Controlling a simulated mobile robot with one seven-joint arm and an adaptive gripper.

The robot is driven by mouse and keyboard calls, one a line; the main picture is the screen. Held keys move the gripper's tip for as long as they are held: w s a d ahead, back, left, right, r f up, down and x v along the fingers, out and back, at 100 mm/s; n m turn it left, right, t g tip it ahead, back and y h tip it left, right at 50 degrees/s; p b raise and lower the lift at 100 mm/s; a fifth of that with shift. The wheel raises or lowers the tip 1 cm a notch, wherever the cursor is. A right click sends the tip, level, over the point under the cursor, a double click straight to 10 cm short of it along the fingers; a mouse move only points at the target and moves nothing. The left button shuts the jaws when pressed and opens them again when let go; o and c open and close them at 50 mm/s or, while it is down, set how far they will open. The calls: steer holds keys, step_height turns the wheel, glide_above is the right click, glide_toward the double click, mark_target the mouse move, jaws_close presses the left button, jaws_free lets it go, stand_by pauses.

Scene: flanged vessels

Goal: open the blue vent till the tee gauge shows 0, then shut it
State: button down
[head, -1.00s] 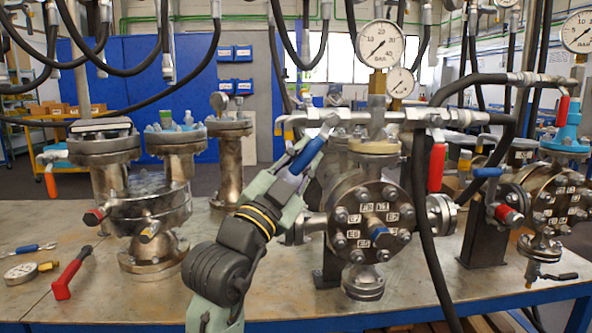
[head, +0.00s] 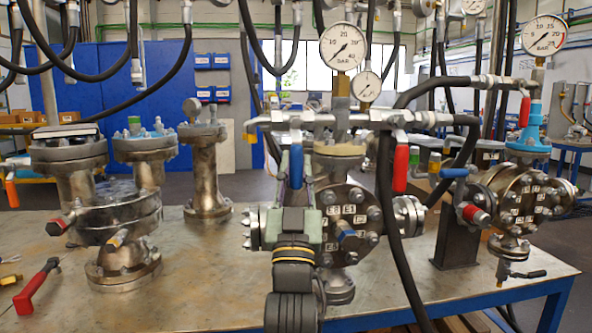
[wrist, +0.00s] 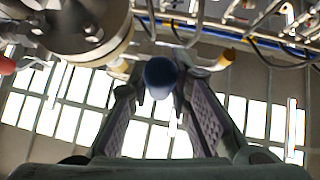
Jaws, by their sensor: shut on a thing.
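The blue vent handle (head: 296,165) hangs straight down from the valve at the left of the tee's pipe. My gripper (head: 297,190) is below it, shut on its lower end. In the wrist view the round blue handle end (wrist: 161,74) sits between my two fingers (wrist: 160,92). The tee gauge (head: 342,47) stands above the middle vessel (head: 345,225). Its needle lies slanted between lower left and upper right; the exact reading is too small to tell.
A red-handled valve (head: 401,168) hangs right of the tee, beside a thick black hose (head: 388,215). A smaller gauge (head: 367,87) is behind. Flanged vessels stand left (head: 120,215) and right (head: 520,195). A loose red-handled tool (head: 35,288) lies on the bench at left.

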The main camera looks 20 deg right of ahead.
steer(key=shift+d+n, duration=0.2)
steer(key=shift+n, duration=0.1)
steer(key=c, duration=1.5)
jaws_free()
steer(key=shift+o, duration=0.2)
steer(key=shift+v, duration=3.75)
